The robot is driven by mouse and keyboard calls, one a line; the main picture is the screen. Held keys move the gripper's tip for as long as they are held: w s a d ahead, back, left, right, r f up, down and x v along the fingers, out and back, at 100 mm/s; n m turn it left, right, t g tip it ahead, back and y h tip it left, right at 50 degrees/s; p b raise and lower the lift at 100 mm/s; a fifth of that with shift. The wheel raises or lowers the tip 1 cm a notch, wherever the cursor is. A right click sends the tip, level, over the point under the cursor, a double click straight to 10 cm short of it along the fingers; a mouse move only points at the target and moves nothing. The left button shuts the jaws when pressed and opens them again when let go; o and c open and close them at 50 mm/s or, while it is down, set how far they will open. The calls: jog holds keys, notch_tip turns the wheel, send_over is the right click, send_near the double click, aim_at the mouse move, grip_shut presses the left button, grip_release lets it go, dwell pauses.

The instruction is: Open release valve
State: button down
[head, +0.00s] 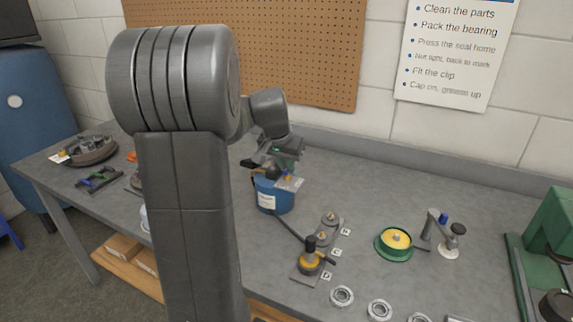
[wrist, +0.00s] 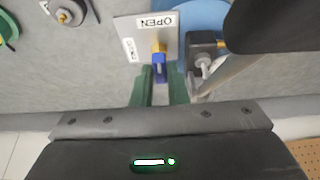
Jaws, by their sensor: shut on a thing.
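The release valve has a short blue handle (wrist: 159,68) and a brass-coloured part (wrist: 158,47) in the wrist view. It sits at a grey plate (wrist: 138,27) lettered OPEN, which appears upside down. In the head view the plate (head: 291,184) is at the top of a blue canister (head: 273,197) on the bench. My gripper (wrist: 161,80) has green fingers on both sides of the blue handle and is shut on it. The fingertips partly hide the handle, so its exact angle is hard to tell. In the head view my gripper (head: 284,155) is just above the canister.
A dark block with a pale rod (wrist: 204,62) stands beside the valve. A black hose (head: 290,227) runs from the canister to a plate with fittings (head: 310,262). A green-rimmed yellow part (head: 396,240) and several rings lie right on the grey bench (head: 350,210). My arm hides the bench's left middle.

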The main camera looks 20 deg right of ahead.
dwell(0.3)
jog(key=c, duration=1.4)
grip_release()
jog(key=shift+c, duration=0.2)
jog(key=v, duration=1.4)
jog(key=shift+f, duration=0.15)
jog(key=x, duration=1.3)
jog(key=shift+w+d+f, duration=0.1)
jog(key=shift+d+f, duration=0.05)
jog(key=shift+f, duration=0.15)
jog(key=shift+r, duration=0.1)
